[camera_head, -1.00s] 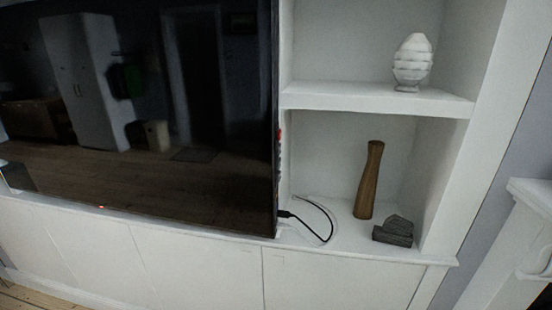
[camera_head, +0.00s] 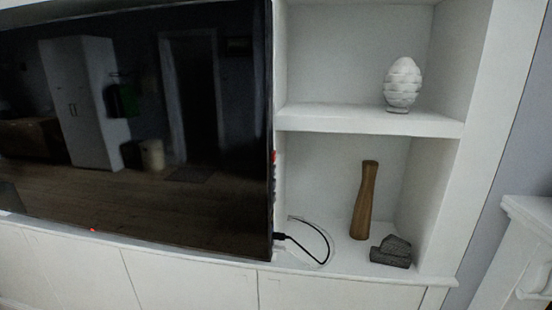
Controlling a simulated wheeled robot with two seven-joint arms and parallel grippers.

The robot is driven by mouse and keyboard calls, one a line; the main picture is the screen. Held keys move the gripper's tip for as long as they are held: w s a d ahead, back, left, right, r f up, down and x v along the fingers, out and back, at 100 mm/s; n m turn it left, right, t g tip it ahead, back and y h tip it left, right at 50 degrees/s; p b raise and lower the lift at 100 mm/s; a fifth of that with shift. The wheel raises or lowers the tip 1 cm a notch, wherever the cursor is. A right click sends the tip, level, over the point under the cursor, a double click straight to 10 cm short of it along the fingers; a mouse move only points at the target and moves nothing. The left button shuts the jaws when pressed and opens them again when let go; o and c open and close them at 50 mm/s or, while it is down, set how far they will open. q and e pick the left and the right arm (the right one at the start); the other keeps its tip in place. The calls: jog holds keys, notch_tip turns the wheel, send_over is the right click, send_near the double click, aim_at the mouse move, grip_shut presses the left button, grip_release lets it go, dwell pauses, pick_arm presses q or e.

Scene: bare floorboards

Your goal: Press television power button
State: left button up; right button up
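The television (camera_head: 140,130) is a large dark screen filling the left half of the head view. It stands on the white cabinet and its screen is dark, with reflections of a room. A small red light (camera_head: 93,230) glows on its bottom edge. Along its right side edge there are small red and dark details (camera_head: 274,158), too small to tell apart as buttons or ports. A black cable (camera_head: 318,238) is plugged in near the lower right corner. Neither of my grippers is in view.
White shelving (camera_head: 370,119) stands right of the television. It holds a white ribbed ornament (camera_head: 403,84), a brown wooden vase (camera_head: 364,200) and a dark grey block-like object (camera_head: 391,251). A white cabinet (camera_head: 190,285) runs below. A white moulded structure (camera_head: 530,235) stands at the far right.

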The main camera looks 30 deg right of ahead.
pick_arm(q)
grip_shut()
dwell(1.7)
